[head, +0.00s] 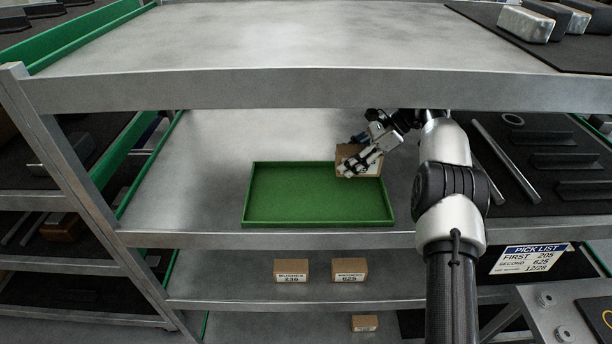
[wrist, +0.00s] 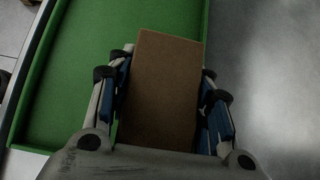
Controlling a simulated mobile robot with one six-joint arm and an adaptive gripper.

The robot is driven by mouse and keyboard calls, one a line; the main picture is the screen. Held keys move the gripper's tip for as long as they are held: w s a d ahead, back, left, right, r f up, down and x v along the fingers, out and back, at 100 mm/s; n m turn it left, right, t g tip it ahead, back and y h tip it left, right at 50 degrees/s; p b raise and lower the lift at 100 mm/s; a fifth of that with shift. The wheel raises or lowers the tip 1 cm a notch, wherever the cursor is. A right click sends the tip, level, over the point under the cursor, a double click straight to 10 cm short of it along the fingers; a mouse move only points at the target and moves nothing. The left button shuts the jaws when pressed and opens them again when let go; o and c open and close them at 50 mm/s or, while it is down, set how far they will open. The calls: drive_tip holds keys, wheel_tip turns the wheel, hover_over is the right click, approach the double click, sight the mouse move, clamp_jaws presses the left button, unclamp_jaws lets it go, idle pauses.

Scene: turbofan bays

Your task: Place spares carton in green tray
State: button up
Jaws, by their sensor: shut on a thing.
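The spares carton is a brown cardboard box (head: 372,172), seen in the head view at the back right corner of the green tray. My gripper (head: 362,163) is shut on it from the side. In the wrist view the carton (wrist: 162,90) fills the space between my two gripper fingers (wrist: 165,100). The green tray (head: 290,222) is shallow and empty on the middle shelf. In the wrist view the tray (wrist: 60,85) lies under and to the left of the carton. I cannot tell whether the carton touches the tray. Its label is not readable here.
Two labelled cartons (head: 292,271) (head: 349,271) stand on the shelf below, and a smaller carton (head: 365,323) stands lower still. The upper shelf (head: 300,85) overhangs the tray. Metal parts (head: 565,162) lie on a dark mat at right. Bare shelf (head: 190,190) is free left of the tray.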

drive_tip(key=a+b, duration=0.4)
drive_tip(key=a, duration=1.3)
drive_tip(key=shift+a, duration=0.1)
drive_tip(key=shift+w+f+b, duration=0.1)
drive_tip(key=shift+f+b, duration=1.25)
drive_tip(key=shift+f, duration=0.45)
drive_tip(key=shift+r, duration=0.1)
drive_tip(key=o, duration=1.4)
drive_tip(key=shift+o, duration=0.2)
drive_tip(key=p+v, duration=0.3)
drive_tip(key=v, duration=0.4)
drive_tip(key=shift+r, duration=0.2)
